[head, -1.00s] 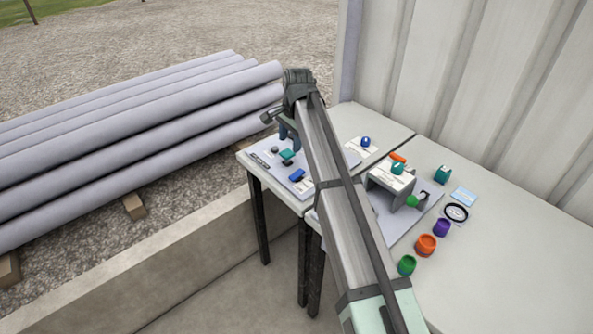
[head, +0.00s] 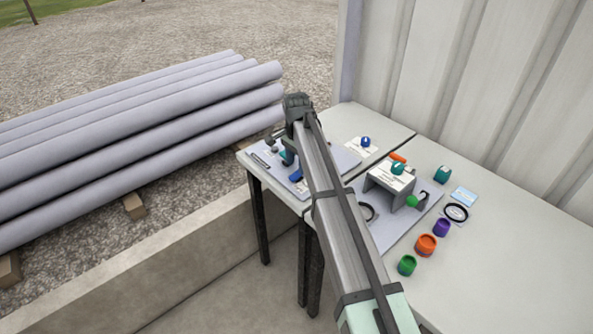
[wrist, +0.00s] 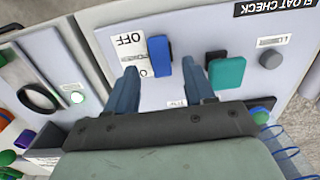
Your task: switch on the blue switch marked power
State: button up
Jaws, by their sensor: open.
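The blue switch (wrist: 160,57) is a rocker on a pale panel (wrist: 120,20). In the wrist view it shows between my fingertips, with a white label reading OFF (wrist: 128,42) on its left; I cannot read a power mark. In the head view the blue switch (head: 296,176) is just right of my fingers. My gripper (wrist: 160,75) is open and empty, one blue finger on each side of the switch in the picture. It is also over the panel in the head view (head: 289,158). I cannot tell whether the fingers touch anything.
A teal switch (wrist: 227,72) is close beside my right finger, and a grey knob (wrist: 270,58) is beyond it. A FLOAT CHECK plate (wrist: 275,5) is at the panel's edge. A raised bracket (head: 390,180) and several coloured knobs and cups stand on the right table.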

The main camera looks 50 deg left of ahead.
aim_at(296, 174)
jog(key=shift+f, duration=1.9)
jog(key=shift+c, duration=0.5)
